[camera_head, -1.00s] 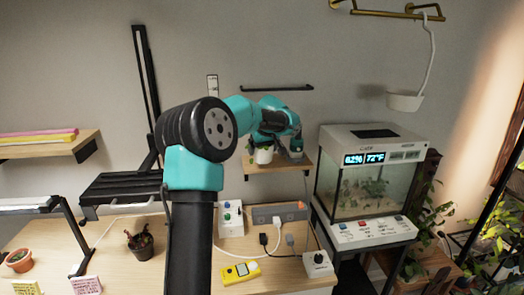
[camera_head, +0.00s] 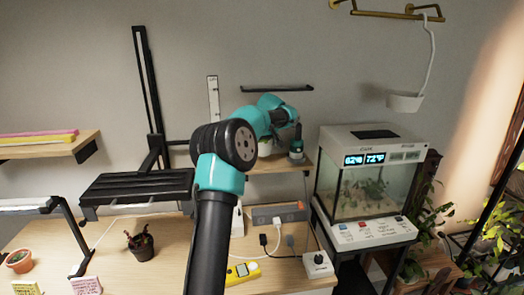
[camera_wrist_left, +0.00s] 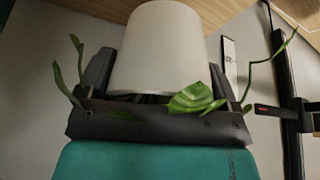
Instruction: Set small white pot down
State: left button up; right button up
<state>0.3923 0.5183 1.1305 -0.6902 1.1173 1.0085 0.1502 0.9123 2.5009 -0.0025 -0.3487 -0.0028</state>
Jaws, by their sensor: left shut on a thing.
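The small white pot (camera_wrist_left: 160,50) fills the middle of the left wrist view, with thin stems and green leaves (camera_wrist_left: 192,99) at its wide end. My left gripper (camera_wrist_left: 158,85) is shut on the pot, with a dark finger on either side of it. In the head view the pot (camera_head: 264,149) is mostly hidden behind my left arm, at the wooden wall shelf (camera_head: 262,167). I cannot tell whether its base touches the shelf. My left gripper's fingers are hidden there. My right gripper is not in view.
A teal and dark bottle (camera_head: 296,151) stands at the shelf's right end, close to the arm. A black rail (camera_head: 276,88) is on the wall above. A glass tank (camera_head: 366,185) stands to the right. A black stand (camera_head: 138,188) is to the left.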

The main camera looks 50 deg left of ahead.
aim_at(262, 150)
pick_arm(q)
jog(key=shift+w+a+f, duration=0.2)
jog(key=shift+f, duration=1.6)
jog(key=shift+f, duration=0.15)
jog(key=o, duration=0.9)
jog(key=v, duration=1.2)
